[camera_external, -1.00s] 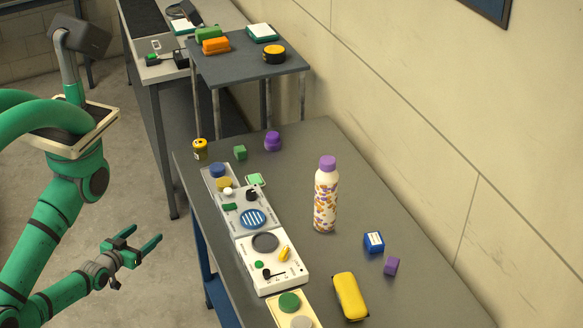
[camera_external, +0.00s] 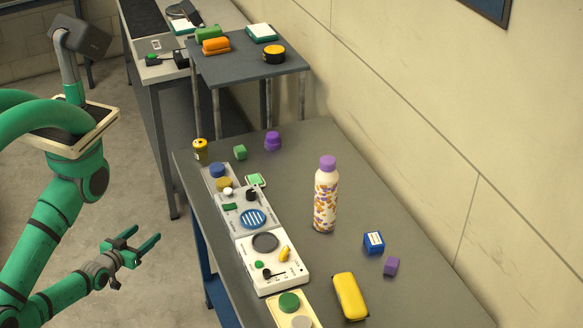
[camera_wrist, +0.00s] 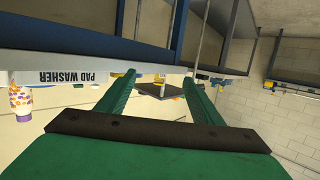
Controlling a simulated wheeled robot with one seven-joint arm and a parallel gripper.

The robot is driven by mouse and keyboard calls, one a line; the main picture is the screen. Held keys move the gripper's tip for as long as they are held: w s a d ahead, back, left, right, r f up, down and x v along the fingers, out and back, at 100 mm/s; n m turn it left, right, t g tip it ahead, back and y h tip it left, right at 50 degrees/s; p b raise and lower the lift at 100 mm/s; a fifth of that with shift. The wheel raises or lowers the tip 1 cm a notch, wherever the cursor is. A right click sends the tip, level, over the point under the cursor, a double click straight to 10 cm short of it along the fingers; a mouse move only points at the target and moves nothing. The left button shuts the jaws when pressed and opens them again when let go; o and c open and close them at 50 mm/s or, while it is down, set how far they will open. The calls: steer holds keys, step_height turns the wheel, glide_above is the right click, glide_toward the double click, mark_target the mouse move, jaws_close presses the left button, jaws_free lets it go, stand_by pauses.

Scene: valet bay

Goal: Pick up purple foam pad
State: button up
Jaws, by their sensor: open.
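Two small purple things are on the grey table: a rounded, stacked-looking piece (camera_external: 272,141) near the far end and a cube (camera_external: 391,266) by the wall side. I cannot tell whether either is the purple foam pad. My gripper (camera_external: 147,233) is open and empty, left of the table and apart from everything on it. In the wrist view its two green fingers (camera_wrist: 159,78) are spread with nothing held between them. Neither purple piece can be made out there.
White trays (camera_external: 270,286) with coloured discs line the table's left edge. A patterned bottle (camera_external: 325,198), a blue box (camera_external: 374,242) and a yellow case (camera_external: 350,296) stand nearby. A raised shelf (camera_external: 230,66) is behind. The wall bounds the right.

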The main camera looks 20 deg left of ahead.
steer(key=w+a+r+t+y, duration=0.1)
steer(key=w+a+r, duration=0.35)
steer(key=w, duration=0.85)
steer(key=w+a+r+t, duration=0.2)
steer(key=w+a+r, duration=0.25)
steer(key=w, duration=0.85)
steer(key=w+a+r+t+y, duration=0.1)
steer(key=w+a+r, duration=0.35)
steer(key=w, duration=0.85)
steer(key=m+g+h, duration=0.9)
steer(key=g+h, duration=0.1)
steer(key=h, duration=0.2)
glide_toward(273, 138)
steer(key=shift+w+a+f, duration=0.55)
steer(key=shift+w+f, duration=0.1)
steer(key=shift+f, duration=0.05)
steer(key=x, duration=0.4)
steer(key=shift+w+d+f, duration=0.1)
steer(key=shift+d, duration=0.1)
steer(key=shift+w+x, duration=0.2)
steer(key=shift+x, duration=2.85)
steer(key=shift+a, duration=0.2)
steer(key=c, duration=1.1)
